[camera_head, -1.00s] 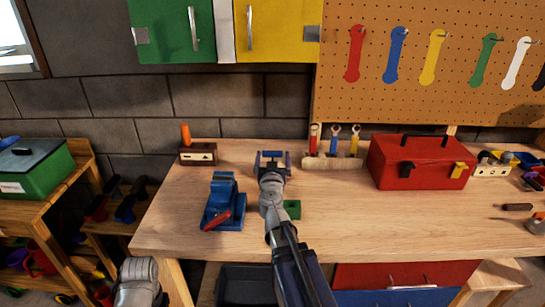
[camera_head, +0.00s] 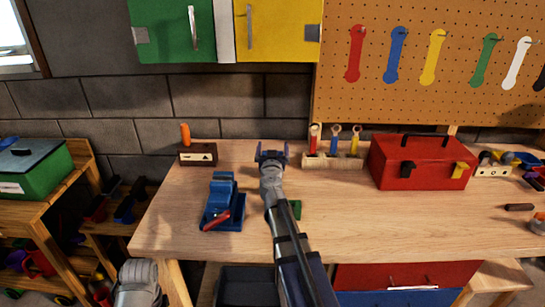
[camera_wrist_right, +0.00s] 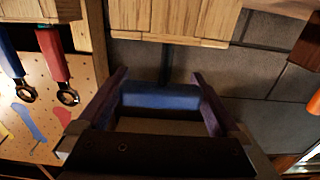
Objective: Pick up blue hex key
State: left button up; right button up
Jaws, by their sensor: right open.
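No tool is plainly recognisable as a hex key. A blue-handled tool (camera_head: 334,144) with a ring at its top stands upright in a wooden rack (camera_head: 320,162), between a red-handled tool (camera_head: 314,138) and a yellow-handled one (camera_head: 354,145). My right gripper (camera_head: 271,148) is open over the back of the bench, left of the rack and apart from it. The wrist view, upside down, shows the blue handle (camera_wrist_right: 8,55) at its left edge, outside the open jaws. A blue band (camera_wrist_right: 160,97) shows between the fingers; I cannot tell what it is. My left gripper is out of frame.
A red toolbox (camera_head: 415,165) stands right of the rack. A blue vise (camera_head: 223,200) is left of my right arm. A dark box with an orange handle (camera_head: 186,135) sits at the back left. The bench front (camera_head: 380,230) is mostly clear.

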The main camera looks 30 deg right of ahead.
jog(key=c, duration=1)
jog(key=shift+r, duration=0.15)
jog(key=shift+c, duration=0.2)
notch_tip(320, 180, up, 10)
jog(key=p, duration=1)
notch_tip(320, 180, up, 6)
jog(key=p, duration=0.6)
